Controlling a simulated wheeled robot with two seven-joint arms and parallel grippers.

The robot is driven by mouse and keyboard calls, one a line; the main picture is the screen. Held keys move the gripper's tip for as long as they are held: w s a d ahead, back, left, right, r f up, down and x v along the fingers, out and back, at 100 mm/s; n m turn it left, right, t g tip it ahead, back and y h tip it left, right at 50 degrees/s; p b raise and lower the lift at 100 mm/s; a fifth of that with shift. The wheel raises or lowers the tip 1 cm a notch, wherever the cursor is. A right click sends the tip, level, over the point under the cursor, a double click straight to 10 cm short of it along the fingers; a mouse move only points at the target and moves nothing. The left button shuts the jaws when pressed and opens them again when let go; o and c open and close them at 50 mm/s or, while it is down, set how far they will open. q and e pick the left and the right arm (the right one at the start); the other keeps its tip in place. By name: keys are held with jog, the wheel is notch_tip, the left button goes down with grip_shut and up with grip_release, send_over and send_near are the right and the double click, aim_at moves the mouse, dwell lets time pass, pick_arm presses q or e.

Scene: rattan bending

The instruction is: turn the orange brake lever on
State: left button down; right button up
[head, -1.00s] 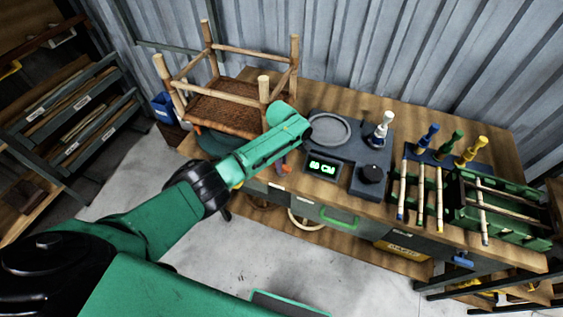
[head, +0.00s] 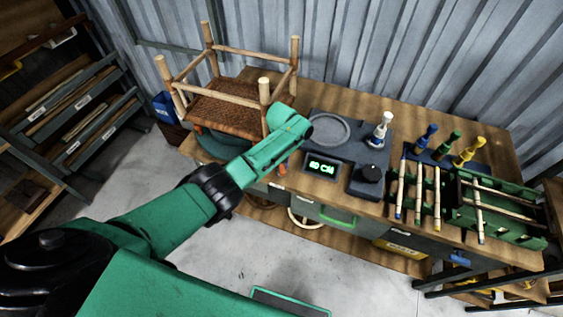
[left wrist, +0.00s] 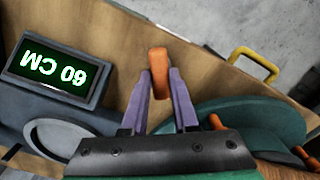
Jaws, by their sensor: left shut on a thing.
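The orange brake lever (left wrist: 158,65) stands out near the edge of the wooden bench in the left wrist view. The two purple fingers of my left gripper (left wrist: 160,82) are on either side of it and shut on it. In the head view only a small orange part of the lever (head: 283,168) shows beside my green left arm, which hides the rest and the fingertips. A green round turntable (head: 212,143) is next to it, partly under the woven chair frame. My right gripper is out of view.
A grey gauge with a "60 CM" display (head: 322,165) is close by on the bench. The chair frame (head: 225,104) stands behind my left arm. A white-handled tool (head: 381,130), coloured-handled tools and a green rack (head: 500,225) are to the right.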

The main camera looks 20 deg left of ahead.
aim_at(282, 165)
pick_arm(q)
jog(key=m, duration=0.5)
jog(key=shift+m, duration=0.4)
dwell(0.3)
jog(key=c, duration=0.7)
grip_release()
notch_tip(282, 165, up, 6)
jog(key=shift+f+p, duration=0.1)
jog(key=shift+p, duration=0.65)
notch_tip(282, 165, up, 9)
jog(key=shift+f+b, duration=0.1)
jog(key=shift+b, duration=0.5)
